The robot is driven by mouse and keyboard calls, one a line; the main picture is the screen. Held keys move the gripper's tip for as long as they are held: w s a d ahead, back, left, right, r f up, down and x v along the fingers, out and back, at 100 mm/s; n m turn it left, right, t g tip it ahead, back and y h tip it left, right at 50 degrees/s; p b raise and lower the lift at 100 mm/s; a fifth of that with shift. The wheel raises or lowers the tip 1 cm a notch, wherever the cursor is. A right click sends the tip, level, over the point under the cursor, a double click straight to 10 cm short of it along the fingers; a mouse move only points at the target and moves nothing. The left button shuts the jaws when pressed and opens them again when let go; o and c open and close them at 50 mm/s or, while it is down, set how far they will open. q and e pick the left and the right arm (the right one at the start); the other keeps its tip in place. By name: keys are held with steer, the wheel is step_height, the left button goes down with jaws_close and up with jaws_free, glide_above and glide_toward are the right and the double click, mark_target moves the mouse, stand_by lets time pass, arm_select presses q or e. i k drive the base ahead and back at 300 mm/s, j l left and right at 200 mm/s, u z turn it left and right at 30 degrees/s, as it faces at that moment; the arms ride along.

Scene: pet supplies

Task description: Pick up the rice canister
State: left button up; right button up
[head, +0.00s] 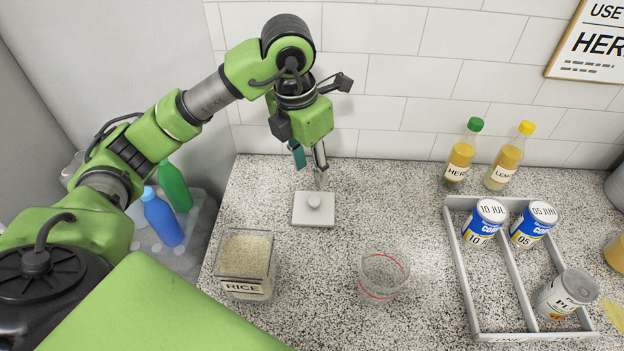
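The rice canister (245,288) is a clear, square container with a "RICE" label, standing upright on the speckled counter at left. Its top is open and rice shows inside. A light grey square lid (302,215) with a round knob lies flat on the counter, behind and to the right of the canister. My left gripper (309,168) points down above and just behind the lid. Its fingers look apart with nothing between them, and it is away from the canister. My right gripper is not in view.
A clear cup with a red line (383,276) stands right of the canister. A grey divided tray (497,278) holds cans at right. Two yellow bottles (459,160) (508,158) stand by the tiled wall. Bottles (162,218) stand beyond the counter's left edge.

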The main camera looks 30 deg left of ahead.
mark_target(244, 263)
steer(key=k+l, duration=0.5)
steer(key=k, duration=0.15)
steer(key=k+l, duration=0.5)
steer(key=k, duration=0.2)
